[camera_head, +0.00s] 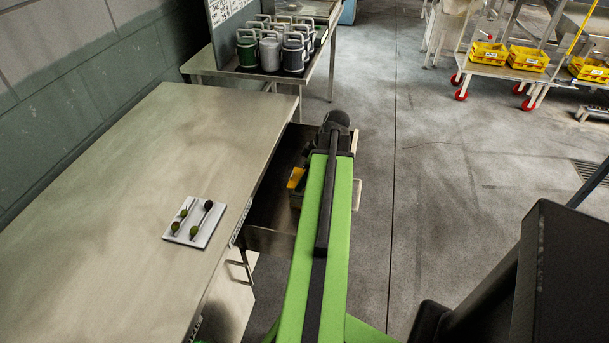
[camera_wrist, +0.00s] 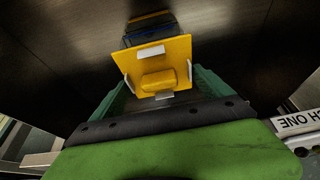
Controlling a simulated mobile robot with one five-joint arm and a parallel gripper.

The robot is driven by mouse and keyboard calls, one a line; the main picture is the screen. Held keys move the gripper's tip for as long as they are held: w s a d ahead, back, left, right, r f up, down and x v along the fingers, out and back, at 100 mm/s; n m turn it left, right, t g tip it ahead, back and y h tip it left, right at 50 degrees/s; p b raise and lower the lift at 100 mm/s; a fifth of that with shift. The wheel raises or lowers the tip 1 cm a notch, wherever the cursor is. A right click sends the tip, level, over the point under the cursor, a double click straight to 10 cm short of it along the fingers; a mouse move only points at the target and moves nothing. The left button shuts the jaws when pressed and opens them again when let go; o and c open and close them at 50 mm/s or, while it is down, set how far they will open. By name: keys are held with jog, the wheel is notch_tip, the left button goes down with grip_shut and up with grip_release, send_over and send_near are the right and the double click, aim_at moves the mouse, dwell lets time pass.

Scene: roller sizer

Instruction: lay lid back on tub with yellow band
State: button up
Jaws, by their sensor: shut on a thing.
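The yellow square lid (camera_wrist: 181,53) with a raised yellow block on top and pale tabs at its edges fills the middle of the wrist view. It also shows as a small yellow patch (camera_head: 296,177) beside my arm in the head view. My gripper (camera_wrist: 158,88) is shut on the lid; its exact grip is unclear. A dark tub (camera_wrist: 142,30) with a blue band and a yellow-orange strip shows beyond the lid, partly covered by it. I cannot tell whether lid and tub touch. My arm hides much of this in the head view.
An open metal drawer (camera_head: 267,240) sticks out from the long bench (camera_head: 110,190). A white board (camera_head: 195,222) with small dark-ended tools lies on the bench. Several lidded canisters (camera_head: 270,52) stand on a far table. Open floor (camera_head: 440,170) lies to the right.

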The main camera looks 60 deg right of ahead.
dwell(0.3)
jog(key=o, duration=1.1)
notch_tip(320, 180, up, 7)
jog(key=p, duration=0.7)
jog(key=shift+w, duration=0.1)
jog(key=shift+f, duration=0.1)
